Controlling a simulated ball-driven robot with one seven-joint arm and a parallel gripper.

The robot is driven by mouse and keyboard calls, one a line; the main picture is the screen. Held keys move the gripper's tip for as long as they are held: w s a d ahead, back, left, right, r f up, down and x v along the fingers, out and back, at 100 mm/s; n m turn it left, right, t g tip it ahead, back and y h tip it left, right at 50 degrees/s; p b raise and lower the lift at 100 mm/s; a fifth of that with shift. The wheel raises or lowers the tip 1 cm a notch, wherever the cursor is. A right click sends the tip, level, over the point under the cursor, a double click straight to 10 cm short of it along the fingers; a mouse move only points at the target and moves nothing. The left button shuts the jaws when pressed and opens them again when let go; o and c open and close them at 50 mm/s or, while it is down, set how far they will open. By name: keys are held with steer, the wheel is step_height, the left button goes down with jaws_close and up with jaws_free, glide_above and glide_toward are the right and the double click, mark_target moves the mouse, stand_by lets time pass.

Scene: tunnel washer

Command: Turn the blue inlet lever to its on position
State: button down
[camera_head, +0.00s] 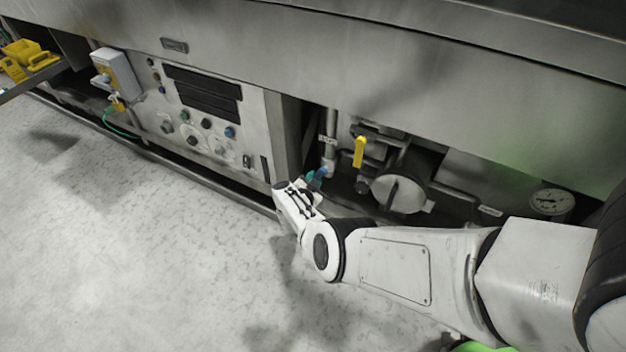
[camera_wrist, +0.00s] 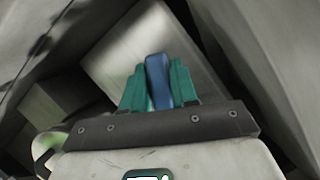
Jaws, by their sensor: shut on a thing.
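The blue inlet lever (camera_wrist: 157,80) stands between the teal fingers of my gripper (camera_wrist: 158,88) in the wrist view, with a finger close on each side. In the head view the blue lever (camera_head: 317,180) shows as a small patch at the tip of my gripper (camera_head: 310,182), beside a vertical pipe in the machine's recess. My gripper is shut on the lever. The lever's pivot and the valve body are mostly hidden by the gripper.
A yellow lever (camera_head: 359,152) and a round grey flange (camera_head: 399,193) sit right of the gripper. A gauge (camera_head: 551,202) is farther right. A control panel (camera_head: 210,115) with knobs is at left. The floor (camera_head: 130,240) in front is clear.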

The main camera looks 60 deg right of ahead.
steer(key=c, duration=1)
jaws_free()
steer(key=shift+o, duration=0.2)
steer(key=p+v, duration=0.8)
steer(key=v, duration=0.2)
steer(key=shift+a, duration=0.35)
steer(key=shift+s+r, duration=0.1)
